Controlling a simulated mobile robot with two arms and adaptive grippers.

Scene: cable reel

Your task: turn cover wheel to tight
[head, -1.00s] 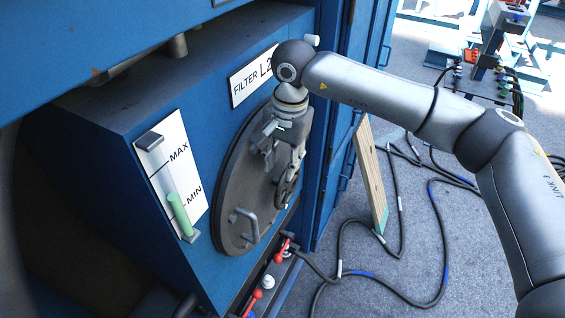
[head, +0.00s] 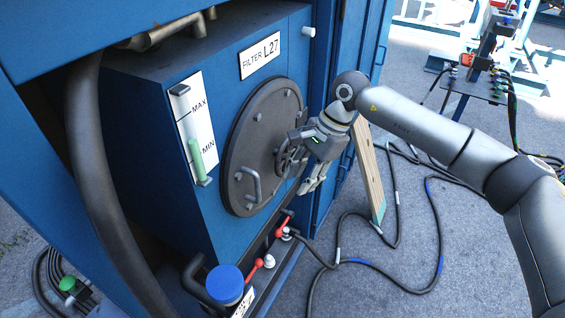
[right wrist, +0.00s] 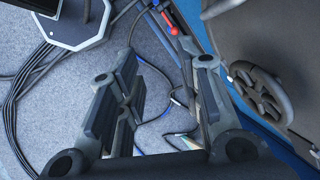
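The round dark cover (head: 262,120) is on the front of the blue filter box, below a label reading FILTER L27. A small spoked cover wheel (head: 287,158) stands out from its right side, partly hidden by my right gripper. In the right wrist view the wheel (right wrist: 262,92) is at the right, outside the fingers. My right gripper (head: 310,187) hangs just right of the wheel, fingers pointing down. In the right wrist view it (right wrist: 163,85) is open, with only floor and cables showing between the fingers. My left gripper is not in view.
A curved handle (head: 249,184) projects from the cover's lower left. Red-handled valves (head: 282,228) and a blue cap (head: 226,284) are below. A wooden plank (head: 368,170) leans at right. Cables (head: 400,287) lie on the floor.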

